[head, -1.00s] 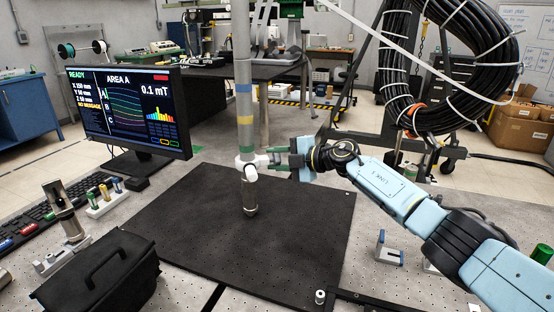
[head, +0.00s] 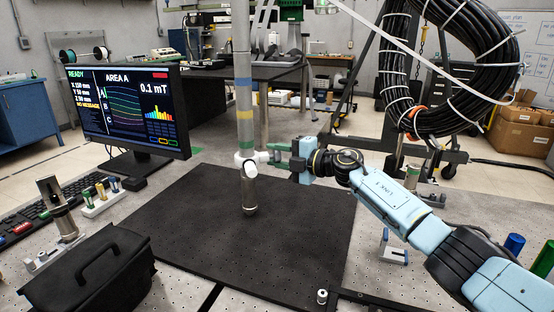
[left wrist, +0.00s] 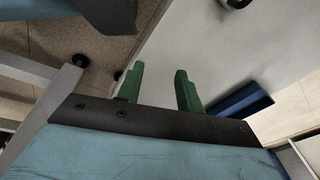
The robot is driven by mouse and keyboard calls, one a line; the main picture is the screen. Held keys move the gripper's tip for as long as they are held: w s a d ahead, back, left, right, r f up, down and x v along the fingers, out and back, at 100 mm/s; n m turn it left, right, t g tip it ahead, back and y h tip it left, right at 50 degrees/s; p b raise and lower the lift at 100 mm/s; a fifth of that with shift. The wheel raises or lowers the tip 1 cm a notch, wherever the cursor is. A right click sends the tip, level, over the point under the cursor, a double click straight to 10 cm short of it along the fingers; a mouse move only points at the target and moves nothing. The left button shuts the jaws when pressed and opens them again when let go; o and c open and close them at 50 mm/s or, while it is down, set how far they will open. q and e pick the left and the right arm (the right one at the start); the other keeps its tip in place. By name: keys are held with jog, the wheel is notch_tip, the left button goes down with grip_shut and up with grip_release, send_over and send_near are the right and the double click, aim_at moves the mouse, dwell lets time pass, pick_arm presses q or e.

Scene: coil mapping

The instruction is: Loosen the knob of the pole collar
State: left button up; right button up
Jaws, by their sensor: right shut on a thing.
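A white pole collar (head: 246,166) sits around the lower part of an upright pale pole (head: 243,72) with blue, yellow and green bands. The pole's dark metal lower end is over the black mat. My right gripper (head: 272,155), with green fingers, reaches in from the right at collar height. It is shut on the collar's knob, which its fingers mostly hide. My left gripper (left wrist: 160,86) shows only in the left wrist view, its two green fingers apart with nothing between them.
A black perforated mat (head: 190,240) lies on the bench. A monitor (head: 125,108) reading 0.1 mT stands at left, with a keyboard (head: 28,222) and a black handled case (head: 85,275) nearer. A black cable coil (head: 400,60) hangs at back right.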

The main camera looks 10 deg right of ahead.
jog(key=o, duration=1)
jog(key=shift+d, duration=0.1)
jog(key=shift+s+d, duration=0.1)
jog(key=shift+s, duration=0.05)
jog(key=p+v, duration=0.2)
jog(key=v, duration=0.3)
jog(key=shift+s+d+r, duration=0.1)
pick_arm(q)
jog(key=s+a+f, duration=0.1)
jog(key=s+f, duration=0.2)
jog(key=s, duration=0.4)
jog(key=shift+s+g+p, duration=0.2)
jog(key=shift+g+p, duration=0.2)
jog(key=shift+p, duration=0.05)
pick_arm(e)
send_near(280, 155)
jog(key=shift+s+d+f, duration=0.1)
jog(key=shift+d, duration=0.45)
jog(key=shift+s+d+f, duration=0.1)
jog(key=shift+s+d, duration=0.05)
jog(key=shift+d, duration=0.35)
pick_arm(q)
jog(key=shift+a, duration=0.1)
